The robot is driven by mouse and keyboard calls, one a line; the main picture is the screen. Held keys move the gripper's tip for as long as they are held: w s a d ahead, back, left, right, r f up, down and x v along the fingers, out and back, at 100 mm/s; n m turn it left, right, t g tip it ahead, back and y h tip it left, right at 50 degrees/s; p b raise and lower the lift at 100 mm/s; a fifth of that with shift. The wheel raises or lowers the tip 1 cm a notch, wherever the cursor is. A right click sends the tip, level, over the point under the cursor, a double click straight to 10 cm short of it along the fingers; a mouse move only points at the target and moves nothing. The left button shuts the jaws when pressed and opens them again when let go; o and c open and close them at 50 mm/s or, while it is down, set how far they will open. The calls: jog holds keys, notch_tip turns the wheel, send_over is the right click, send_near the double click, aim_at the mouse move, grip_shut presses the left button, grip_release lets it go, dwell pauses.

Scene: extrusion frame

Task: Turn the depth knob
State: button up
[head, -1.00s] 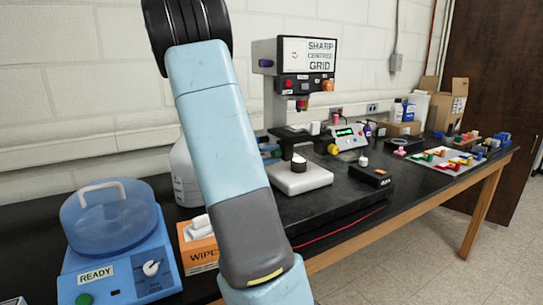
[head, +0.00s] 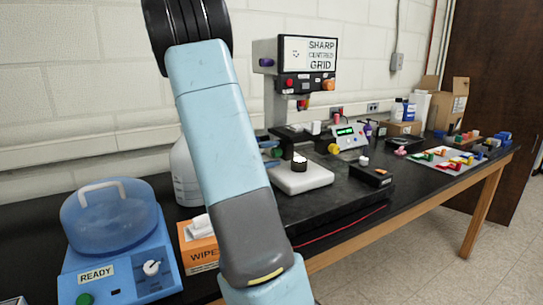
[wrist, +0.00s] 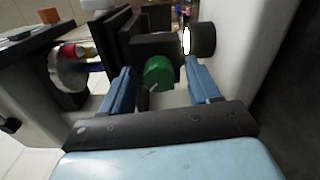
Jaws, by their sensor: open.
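A microscope-like instrument (head: 308,62) stands behind the arm in the head view, with a display reading SHARP, CENTRED, GRID. A purple knob (head: 267,62) is on its left side. A green knob (wrist: 158,73) shows in the wrist view between the two blue fingers of my gripper (wrist: 161,68). The fingers are apart, with gaps beside the knob. I cannot tell whether they reach around it. A dark round knob (wrist: 203,40) sits beyond the right finger. No readable label shows which knob sets depth.
A white block (head: 301,180) with a small dark-and-white piece stands before the instrument. A blue centrifuge-like machine (head: 125,272) and a wipes box (head: 198,250) are at left. A yellow knob (head: 334,149) and a small black box (head: 371,175) are at right.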

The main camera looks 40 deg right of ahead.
jog(key=v, duration=1.2)
jog(key=shift+f, duration=0.15)
